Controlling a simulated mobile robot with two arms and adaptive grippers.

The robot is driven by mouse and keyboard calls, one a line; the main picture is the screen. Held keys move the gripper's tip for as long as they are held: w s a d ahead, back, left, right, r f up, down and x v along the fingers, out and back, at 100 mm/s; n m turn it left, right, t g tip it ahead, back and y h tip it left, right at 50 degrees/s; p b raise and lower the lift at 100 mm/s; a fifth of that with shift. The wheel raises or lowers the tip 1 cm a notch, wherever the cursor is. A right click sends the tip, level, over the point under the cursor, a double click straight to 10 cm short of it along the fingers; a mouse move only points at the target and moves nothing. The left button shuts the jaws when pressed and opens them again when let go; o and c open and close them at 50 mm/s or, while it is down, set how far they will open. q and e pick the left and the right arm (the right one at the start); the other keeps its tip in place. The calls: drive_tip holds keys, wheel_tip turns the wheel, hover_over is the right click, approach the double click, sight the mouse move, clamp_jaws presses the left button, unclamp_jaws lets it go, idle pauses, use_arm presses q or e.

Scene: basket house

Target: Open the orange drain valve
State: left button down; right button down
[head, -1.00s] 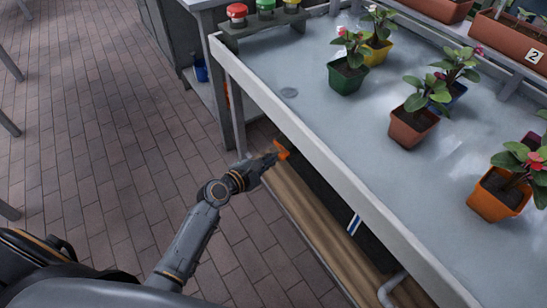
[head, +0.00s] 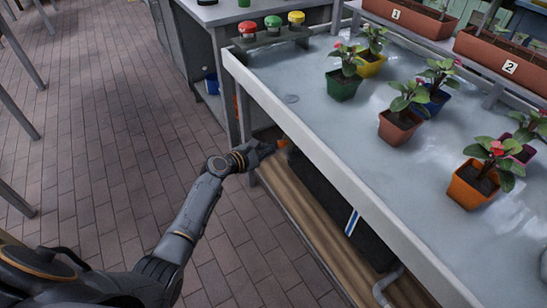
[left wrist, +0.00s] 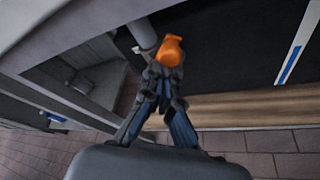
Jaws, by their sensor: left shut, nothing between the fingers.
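In the left wrist view the orange valve handle (left wrist: 172,50) sits beside a grey pipe (left wrist: 142,34). My left gripper (left wrist: 163,72) is shut with its fingertips close in front of the handle, overlapping its lower part. I cannot tell whether they touch. Nothing is between the fingers. My right gripper is not in view.
The grey table (head: 290,98) carries several potted plants and red, green and yellow buttons (head: 273,21). Below is a wooden shelf (head: 300,215) with a dark box (head: 325,195). A table leg (head: 243,115) stands left of the valve.

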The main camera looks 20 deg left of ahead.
use_arm(q)
drive_tip(key=shift+w+a+r, duration=0.1)
drive_tip(key=shift+w+r, duration=0.15)
drive_tip(key=shift+w, duration=0.05)
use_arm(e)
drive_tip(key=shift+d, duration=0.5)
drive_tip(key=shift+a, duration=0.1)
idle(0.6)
